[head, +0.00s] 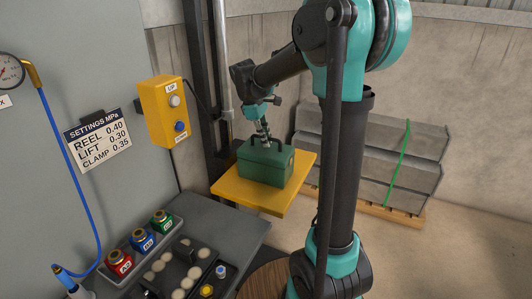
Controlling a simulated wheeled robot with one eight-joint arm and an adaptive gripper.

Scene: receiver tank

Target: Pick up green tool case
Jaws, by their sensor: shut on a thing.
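The green tool case (262,168) is a box with a raised handle on top. It sits on, or just above, a yellow platform (228,188); I cannot tell whether it touches. My gripper (264,139) points down from the arm above the case and is shut on it at the top, around the handle area. The fingertips and much of the handle are hard to make out at this size.
A yellow control box (167,112) with two buttons hangs on the left. A grey console (235,240) with coloured fittings stands front left. Strapped grey blocks (375,165) lie on a pallet behind right. The floor at right is clear.

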